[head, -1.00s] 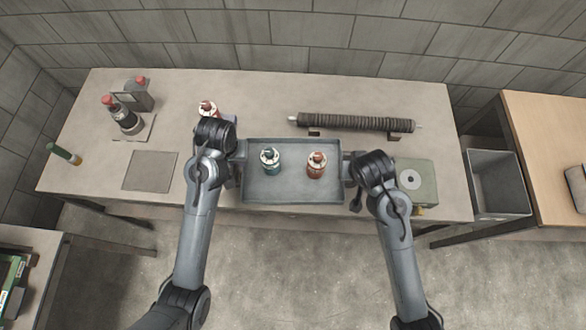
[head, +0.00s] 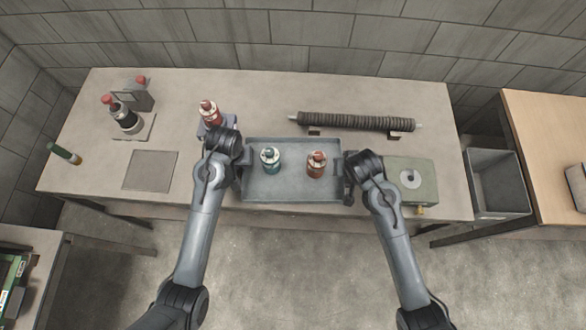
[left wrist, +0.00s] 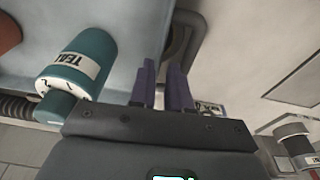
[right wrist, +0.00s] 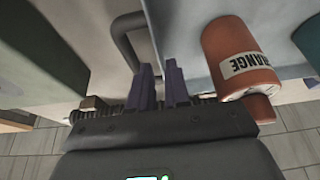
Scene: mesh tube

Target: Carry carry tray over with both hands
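The grey carry tray (head: 292,190) lies on the workbench with a handle on each short side. A teal bottle (head: 270,160) and an orange bottle (head: 316,164) stand in it, both upright. My left gripper (head: 238,178) is at the tray's left side. In the left wrist view its fingers (left wrist: 163,88) are apart, close by the dark handle (left wrist: 192,30). My right gripper (head: 350,184) is at the tray's right side. In the right wrist view its fingers (right wrist: 158,84) are apart beside the handle (right wrist: 122,42). I see nothing clearly clamped in either.
A red-capped bottle (head: 209,112) on a stand is just behind my left gripper. A dark mesh tube (head: 355,122) lies on supports behind the tray. A green box (head: 412,180) sits close to my right gripper. A flat grey plate (head: 150,171) lies at left.

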